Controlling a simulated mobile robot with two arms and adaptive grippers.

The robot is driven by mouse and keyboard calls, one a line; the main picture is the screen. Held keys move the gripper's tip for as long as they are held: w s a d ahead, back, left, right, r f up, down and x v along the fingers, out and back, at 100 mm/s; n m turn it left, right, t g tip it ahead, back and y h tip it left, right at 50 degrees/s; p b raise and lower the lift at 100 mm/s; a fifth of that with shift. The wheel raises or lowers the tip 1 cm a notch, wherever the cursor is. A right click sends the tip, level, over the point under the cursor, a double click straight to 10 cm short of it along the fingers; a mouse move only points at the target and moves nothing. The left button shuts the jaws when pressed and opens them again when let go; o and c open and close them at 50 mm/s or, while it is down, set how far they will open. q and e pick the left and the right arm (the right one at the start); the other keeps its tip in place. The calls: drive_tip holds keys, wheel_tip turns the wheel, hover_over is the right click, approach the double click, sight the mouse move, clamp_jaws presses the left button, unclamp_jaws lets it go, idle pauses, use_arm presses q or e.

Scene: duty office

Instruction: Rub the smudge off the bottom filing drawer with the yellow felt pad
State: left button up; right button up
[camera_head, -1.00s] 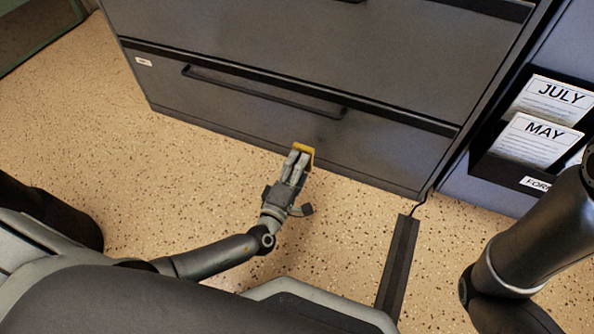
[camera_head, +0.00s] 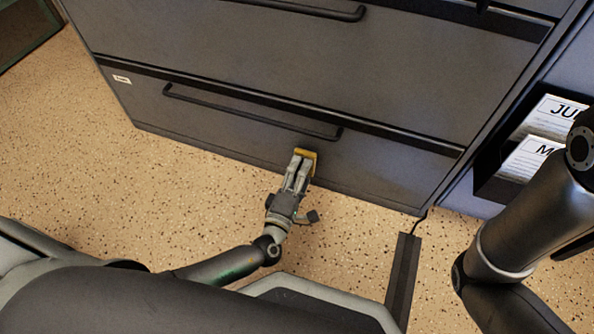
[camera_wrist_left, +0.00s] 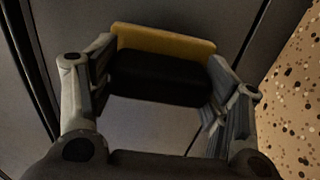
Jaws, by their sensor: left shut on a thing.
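The yellow felt pad (camera_head: 311,154) is in my left gripper (camera_head: 299,164), at the lower front of the bottom filing drawer (camera_head: 215,132), below the right end of its handle. In the left wrist view, the pad's yellow edge (camera_wrist_left: 160,40) and black block (camera_wrist_left: 155,80) sit between the two fingers, close to the dark drawer face. I cannot tell whether the pad touches the drawer. No smudge stands out clearly; the pad and gripper cover part of the drawer front. My right arm shows at the right, but its gripper is out of view.
The bottom drawer's bar handle (camera_head: 250,116) sticks out above the pad. A black strip (camera_head: 402,275) lies on the speckled floor to the right, with a cable running to the cabinet. A black rack (camera_head: 490,181) with month cards is at the right. Floor left of the gripper is clear.

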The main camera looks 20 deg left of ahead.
use_arm(q)
drive_tip(key=shift+w, duration=1)
idle(0.6)
drive_tip(key=shift+d, duration=0.1)
